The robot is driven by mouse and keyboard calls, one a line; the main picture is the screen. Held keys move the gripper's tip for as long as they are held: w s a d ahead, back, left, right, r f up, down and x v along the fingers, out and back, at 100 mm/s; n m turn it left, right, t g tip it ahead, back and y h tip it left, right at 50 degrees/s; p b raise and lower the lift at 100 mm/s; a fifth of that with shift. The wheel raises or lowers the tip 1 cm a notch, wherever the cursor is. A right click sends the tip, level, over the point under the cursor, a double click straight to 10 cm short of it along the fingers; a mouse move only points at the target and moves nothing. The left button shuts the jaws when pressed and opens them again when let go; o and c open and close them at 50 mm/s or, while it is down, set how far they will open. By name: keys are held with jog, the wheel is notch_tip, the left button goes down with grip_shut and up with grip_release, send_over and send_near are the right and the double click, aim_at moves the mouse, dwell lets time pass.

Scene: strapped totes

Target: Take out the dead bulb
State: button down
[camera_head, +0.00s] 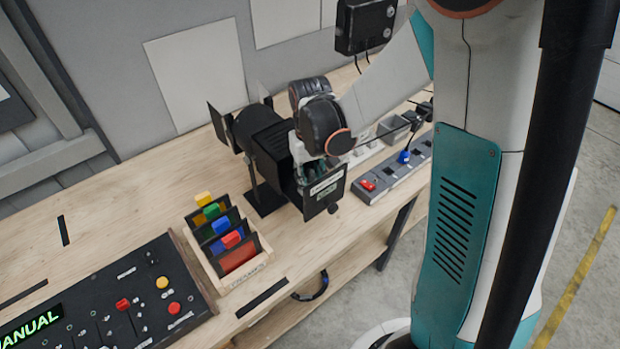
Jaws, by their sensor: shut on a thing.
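A black stage lamp (270,150) with flaps at its front stands on a black base on the wooden bench. At its rear a black panel (326,191) with a pale label and a round knob hangs open. My gripper (314,172) reaches down at the open rear of the housing, just behind this panel. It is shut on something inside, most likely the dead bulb. The bulb itself is hidden by the panel, the housing and my wrist, so I cannot tell whether it is still seated.
A wooden rack (262,260) of coloured frames stands left of the lamp. A control console (110,300) with a green "MANUAL" display is at the lower left. Bare bench top shows at the left.

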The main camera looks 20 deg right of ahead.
aim_at(310, 170)
jog(key=shift+r+p, duration=1.25)
jog(key=shift+r, duration=0.95)
